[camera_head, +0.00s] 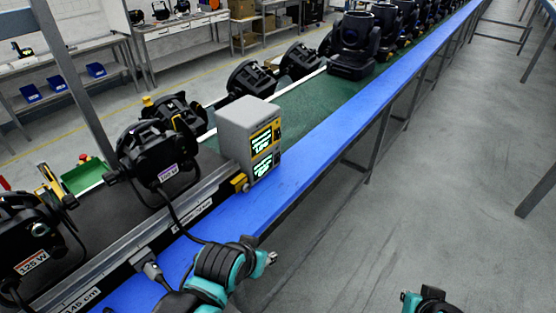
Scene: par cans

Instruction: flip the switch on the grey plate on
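I cannot make out a switch on a grey plate for sure. A grey box (243,122) with two lit yellow-framed displays stands at the belt's near edge, with a small yellow part (239,183) low at its left. A small grey fitting (150,268) with a cable sits on the rail further left. My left gripper (270,259) is over the front edge of the blue strip, to the right of the fitting and below the box, apart from both. My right gripper (428,300) is at the bottom right over the floor. Neither gripper's fingers show clearly.
A black lamp (160,155) with a 100 W label and another (35,245) marked 125 W stand on the line at left. More lamps (355,45) stand behind. Open floor (430,180) lies right.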

